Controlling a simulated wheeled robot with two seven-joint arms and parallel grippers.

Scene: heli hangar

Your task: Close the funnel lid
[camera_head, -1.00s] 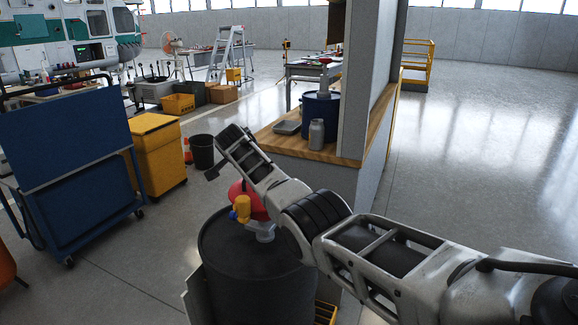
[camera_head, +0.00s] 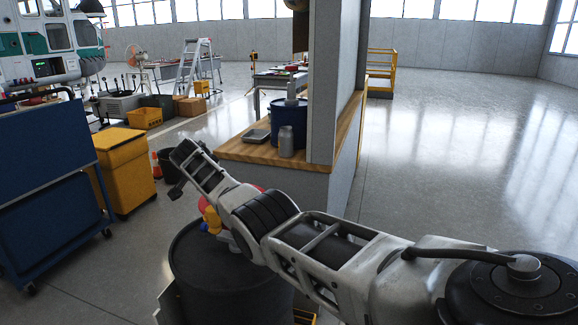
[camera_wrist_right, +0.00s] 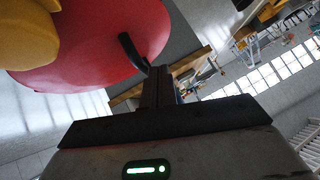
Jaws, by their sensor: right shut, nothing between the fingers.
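The red funnel (camera_head: 203,203) sits on top of a dark barrel (camera_head: 222,285), mostly hidden behind my right arm in the head view. A yellow part (camera_head: 211,219) is on its near side. In the right wrist view the red round surface (camera_wrist_right: 95,45) fills the upper left, with a thin black curved handle (camera_wrist_right: 132,52) at its edge. My right gripper (camera_head: 178,172) reaches beyond the funnel. In the wrist view its fingers (camera_wrist_right: 158,88) are shut and empty, close to the handle; I cannot tell whether they touch. My left gripper is out of view. The lid's angle is unclear.
A wooden counter (camera_head: 255,152) with a grey post stands behind the barrel, holding a blue drum (camera_head: 289,124) and a metal bottle (camera_head: 286,141). A yellow cabinet (camera_head: 124,170) and blue cart (camera_head: 45,190) are at left. Open floor (camera_head: 455,160) lies at right.

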